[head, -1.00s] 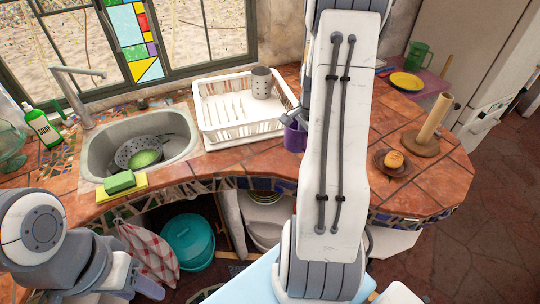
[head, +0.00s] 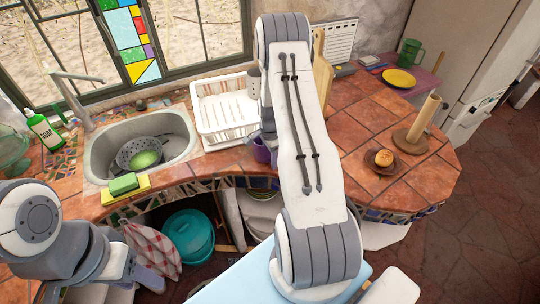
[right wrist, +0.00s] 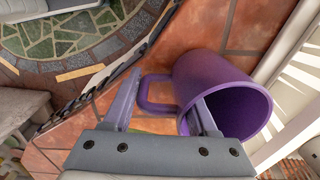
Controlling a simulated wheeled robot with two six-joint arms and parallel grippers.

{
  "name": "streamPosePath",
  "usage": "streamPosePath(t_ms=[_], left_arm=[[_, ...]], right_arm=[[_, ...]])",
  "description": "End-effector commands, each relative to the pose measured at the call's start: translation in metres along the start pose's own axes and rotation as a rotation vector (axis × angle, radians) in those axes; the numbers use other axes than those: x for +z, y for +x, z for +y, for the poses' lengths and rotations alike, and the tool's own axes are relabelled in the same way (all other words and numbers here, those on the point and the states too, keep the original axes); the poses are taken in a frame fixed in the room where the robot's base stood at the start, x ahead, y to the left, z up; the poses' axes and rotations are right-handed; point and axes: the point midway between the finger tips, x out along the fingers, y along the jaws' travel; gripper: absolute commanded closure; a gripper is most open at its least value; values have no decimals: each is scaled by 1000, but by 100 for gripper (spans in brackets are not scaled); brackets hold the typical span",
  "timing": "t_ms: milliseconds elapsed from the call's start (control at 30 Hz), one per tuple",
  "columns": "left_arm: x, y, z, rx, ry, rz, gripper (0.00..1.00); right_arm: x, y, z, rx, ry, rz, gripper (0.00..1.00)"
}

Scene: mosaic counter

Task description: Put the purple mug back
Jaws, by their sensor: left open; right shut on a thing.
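The purple mug (head: 262,149) shows in the head view at the front right corner of the white dish rack (head: 213,140), partly hidden by my right arm. In the right wrist view the mug (right wrist: 215,80) lies across the fingers, its open end facing lower right. My right gripper (right wrist: 163,105) is shut on the mug, with its handle between the fingers. Whether the mug touches the counter is unclear. My left gripper (head: 150,280) is open and empty at the lower left, below the counter's front edge.
A grey utensil holder (head: 253,82) stands in the rack, partly hidden. The sink (head: 100,155) holds a colander and a green bowl. The tiles (head: 350,110) right of my arm are clear.

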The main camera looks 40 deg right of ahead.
Motion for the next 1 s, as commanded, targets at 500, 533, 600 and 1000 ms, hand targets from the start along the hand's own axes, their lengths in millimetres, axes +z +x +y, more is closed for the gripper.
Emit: streamPosePath(t_ms=[500,533,600,1000], left_arm=[[0,3,0,0,-1,0,50],[0,3,0,0,-1,0,50],[0,3,0,0,-1,0,50],[1,13,-1,0,-2,0,50]], right_arm=[[0,3,0,-1,0,0,12],[0,3,0,-1,0,0,12],[0,3,0,-1,0,0,12],[-1,-22,-1,-6,0,2,12]])
